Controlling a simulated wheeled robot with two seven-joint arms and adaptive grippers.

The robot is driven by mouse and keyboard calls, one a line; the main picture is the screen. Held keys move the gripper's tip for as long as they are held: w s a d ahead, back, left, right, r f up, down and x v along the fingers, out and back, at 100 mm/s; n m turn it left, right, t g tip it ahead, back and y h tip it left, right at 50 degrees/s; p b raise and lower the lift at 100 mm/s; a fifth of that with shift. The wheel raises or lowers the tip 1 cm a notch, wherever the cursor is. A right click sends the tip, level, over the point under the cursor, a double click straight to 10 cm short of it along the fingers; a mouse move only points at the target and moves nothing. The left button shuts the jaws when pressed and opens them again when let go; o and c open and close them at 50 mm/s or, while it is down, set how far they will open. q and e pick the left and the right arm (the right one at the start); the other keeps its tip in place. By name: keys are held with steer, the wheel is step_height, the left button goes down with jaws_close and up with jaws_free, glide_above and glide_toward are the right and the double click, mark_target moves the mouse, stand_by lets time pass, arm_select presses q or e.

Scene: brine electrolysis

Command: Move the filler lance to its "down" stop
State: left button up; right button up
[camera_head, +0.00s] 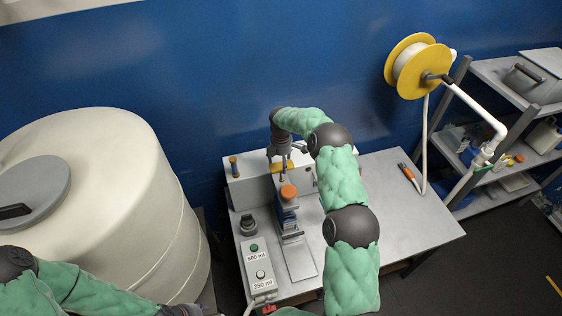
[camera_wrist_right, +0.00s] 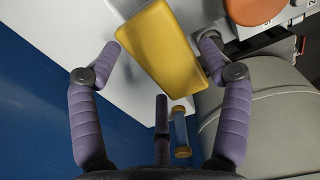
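My right gripper (camera_head: 280,156) is over the back of the filling station on the bench. In the right wrist view, the yellow block (camera_wrist_right: 160,45) lies between its two spread fingers (camera_wrist_right: 160,46). The left fingertip is close to the block's edge, and a gap shows by the right one. The yellow block also shows under the gripper in the head view (camera_head: 283,167). I cannot make out the lance separately; the gripper and arm partly hide it.
A button box (camera_head: 261,267) marked 500 ml and 250 ml stands at the bench front. A large cream tank (camera_head: 110,200) is close on the left. A hose reel (camera_head: 414,66) hangs behind.

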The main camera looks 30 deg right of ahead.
steer(key=c, duration=1.1)
steer(key=shift+o, duration=0.2)
step_height(320, 180, down, 5)
steer(key=b, duration=0.3)
steer(key=shift+r+b, duration=0.15)
steer(key=shift+b, duration=0.15)
steer(key=shift+s+a, duration=0.1)
steer(key=o, duration=1.7)
steer(key=shift+c, duration=0.2)
steer(key=shift+o, duration=0.2)
steer(key=shift+w, duration=0.2)
steer(key=shift+s, duration=0.1)
